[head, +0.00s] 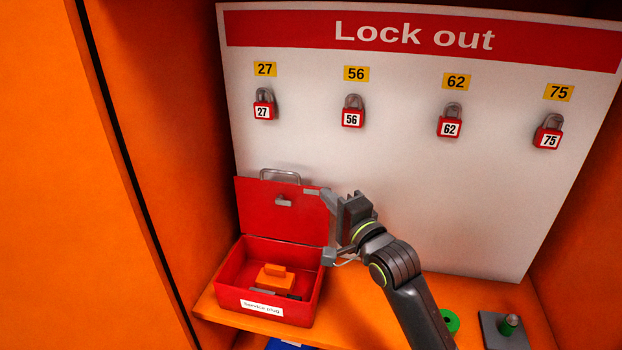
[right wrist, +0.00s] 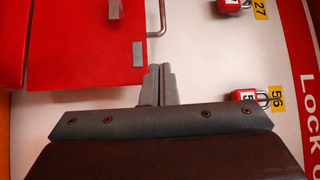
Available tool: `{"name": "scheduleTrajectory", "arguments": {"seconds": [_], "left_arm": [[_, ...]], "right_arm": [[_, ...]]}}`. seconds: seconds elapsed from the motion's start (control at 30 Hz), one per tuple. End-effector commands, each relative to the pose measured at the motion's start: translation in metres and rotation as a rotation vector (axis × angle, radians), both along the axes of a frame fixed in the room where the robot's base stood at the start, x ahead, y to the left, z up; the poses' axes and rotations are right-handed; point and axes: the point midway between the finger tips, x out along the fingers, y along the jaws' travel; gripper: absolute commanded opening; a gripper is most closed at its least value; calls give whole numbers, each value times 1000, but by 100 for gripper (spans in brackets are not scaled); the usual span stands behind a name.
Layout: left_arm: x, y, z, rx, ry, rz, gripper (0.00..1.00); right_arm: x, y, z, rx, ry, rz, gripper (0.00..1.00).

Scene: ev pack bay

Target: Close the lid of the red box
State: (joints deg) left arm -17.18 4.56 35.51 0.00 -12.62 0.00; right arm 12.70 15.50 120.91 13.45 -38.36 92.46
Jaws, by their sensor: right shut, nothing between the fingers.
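The red box (head: 230,291) stands on the orange shelf at the lower left, with a "Service plug" label on its front. Its lid (head: 265,210) is open and stands upright at the back, with a metal handle on its upper edge. An orange block (head: 273,277) lies inside the box. My right gripper (head: 328,194) is at the right edge of the lid, near its upper corner. In the right wrist view the fingers (right wrist: 159,85) are shut and empty, close beside the red lid (right wrist: 85,45); contact cannot be told. My left gripper is not in view.
The white lock-out board (head: 400,120) behind carries several red numbered padlocks, including number 56 (head: 352,112). A green ring (head: 450,321) and a grey plate with a green-tipped peg (head: 508,326) are on the shelf at right. Orange cabinet walls close both sides.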

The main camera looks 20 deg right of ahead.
Motion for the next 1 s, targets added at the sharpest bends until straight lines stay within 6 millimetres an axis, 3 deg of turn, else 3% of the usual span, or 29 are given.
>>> {"name": "scheduleTrajectory", "arguments": {"seconds": [0.4, 0.63, 1.0], "left_arm": [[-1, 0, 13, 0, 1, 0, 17], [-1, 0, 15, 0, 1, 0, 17], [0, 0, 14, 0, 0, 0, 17]], "right_arm": [[64, 11, 5, -1, 1, -1, 0], [77, 13, 5, -3, 0, -1, 0], [78, 13, 4, -3, 0, -1, 0]]}}
